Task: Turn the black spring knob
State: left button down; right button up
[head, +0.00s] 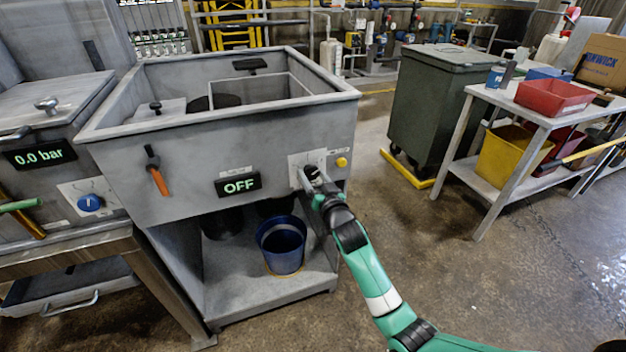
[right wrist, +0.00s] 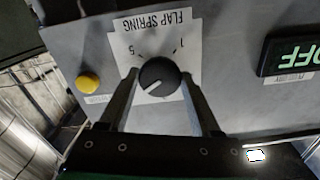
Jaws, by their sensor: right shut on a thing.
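The black spring knob (right wrist: 160,77) sits on a white plate (right wrist: 122,46) marked "FLAP SPRING", with the digits 1 and 5 on it. In the head view the knob (head: 311,171) is on the front of the grey compactor, right of the "OFF" display (head: 239,185). The right gripper (right wrist: 160,82) is shut on the knob, one finger on each side of it. It also shows in the head view (head: 312,184), reaching up from the lower right. The white pointer line on the knob slants toward the lower left in the wrist view. My left gripper is not in view.
A yellow button (head: 341,162) is just right of the knob plate. An orange-handled lever (head: 159,180) is farther left on the front. A blue bucket (head: 282,246) stands on the shelf below.

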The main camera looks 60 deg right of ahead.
jog(key=shift+m, duration=0.8)
jog(key=o, duration=1.3)
jog(key=shift+o, duration=0.2)
